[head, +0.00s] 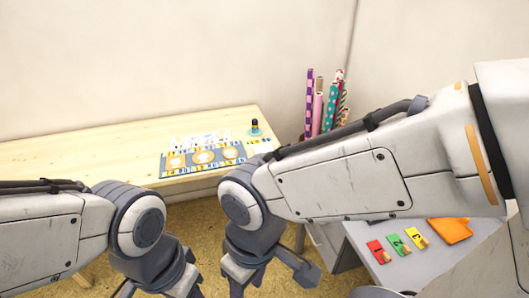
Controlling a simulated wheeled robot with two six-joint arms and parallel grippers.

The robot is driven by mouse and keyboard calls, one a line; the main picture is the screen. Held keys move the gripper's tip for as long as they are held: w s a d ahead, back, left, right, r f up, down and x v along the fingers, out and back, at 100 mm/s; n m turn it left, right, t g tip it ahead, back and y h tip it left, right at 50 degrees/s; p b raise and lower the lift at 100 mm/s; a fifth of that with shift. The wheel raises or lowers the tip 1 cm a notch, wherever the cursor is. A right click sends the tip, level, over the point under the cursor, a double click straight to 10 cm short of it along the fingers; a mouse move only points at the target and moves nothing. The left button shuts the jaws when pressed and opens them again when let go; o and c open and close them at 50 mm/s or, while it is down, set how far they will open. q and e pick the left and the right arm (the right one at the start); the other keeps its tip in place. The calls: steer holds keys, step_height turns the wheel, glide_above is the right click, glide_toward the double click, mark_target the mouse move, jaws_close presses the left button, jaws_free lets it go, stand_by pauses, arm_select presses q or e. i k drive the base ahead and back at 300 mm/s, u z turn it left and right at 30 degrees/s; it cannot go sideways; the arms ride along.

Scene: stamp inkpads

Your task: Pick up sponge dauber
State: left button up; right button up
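A small upright piece with a dark top (255,126) stands on a teal base near the right end of the wooden table; it may be the sponge dauber, but it is too small to tell. My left gripper (160,292) points down at the bottom edge, its fingertips cut off by the frame. My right gripper (244,290) also points down at the bottom edge, in front of the table, with its tips not clearly shown. Neither gripper is at the table top. Nothing is seen held, and I cannot tell whether either gripper is open.
The light wooden table (80,150) is bare on its left side. A patterned blue and yellow mat (168,172) lies near its right end. Patterned rolls (318,105) stand behind. A grey surface at lower right holds red, green and yellow numbered pads (397,244) and an orange piece (449,231).

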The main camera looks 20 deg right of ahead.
mark_target(255, 128)
steer(key=z, duration=0.15)
steer(key=i, duration=1.85)
steer(key=u, duration=0.6)
